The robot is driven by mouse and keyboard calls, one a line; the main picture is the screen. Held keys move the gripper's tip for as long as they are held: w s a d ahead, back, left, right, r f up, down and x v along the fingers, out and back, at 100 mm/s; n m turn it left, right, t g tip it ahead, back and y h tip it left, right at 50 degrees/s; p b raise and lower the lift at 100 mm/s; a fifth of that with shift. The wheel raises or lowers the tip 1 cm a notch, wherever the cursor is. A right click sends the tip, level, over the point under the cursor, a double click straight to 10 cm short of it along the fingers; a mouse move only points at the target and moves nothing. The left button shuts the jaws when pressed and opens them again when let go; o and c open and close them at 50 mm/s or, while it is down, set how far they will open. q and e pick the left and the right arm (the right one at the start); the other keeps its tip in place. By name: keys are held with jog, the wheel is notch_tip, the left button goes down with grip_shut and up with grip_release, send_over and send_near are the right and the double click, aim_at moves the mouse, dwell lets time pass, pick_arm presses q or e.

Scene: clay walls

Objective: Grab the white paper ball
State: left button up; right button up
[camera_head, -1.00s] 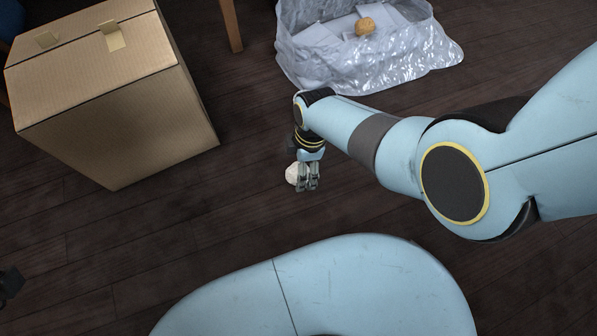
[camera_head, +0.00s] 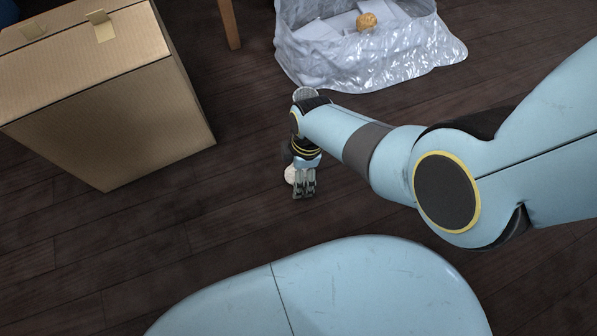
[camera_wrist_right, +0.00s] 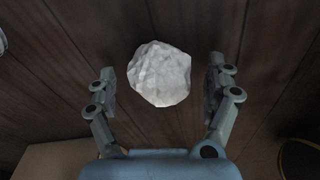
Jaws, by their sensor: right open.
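The white paper ball (camera_head: 290,175) lies on the dark wooden floor in the head view, partly hidden behind my right gripper (camera_head: 304,192). In the right wrist view the crumpled ball (camera_wrist_right: 160,74) shows whole, between and a little beyond the two fingers of my right gripper (camera_wrist_right: 167,85). The fingers are spread apart, with a gap on each side of the ball. My left gripper does not show.
A cardboard box (camera_head: 110,115) stands at the left. A clear plastic bag (camera_head: 380,62) with white papers and a brown ball (camera_head: 366,21) in it stands at the top. A wooden leg (camera_head: 229,24) is between them. The floor around the paper ball is clear.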

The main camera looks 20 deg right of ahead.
jog(key=c, duration=0.8)
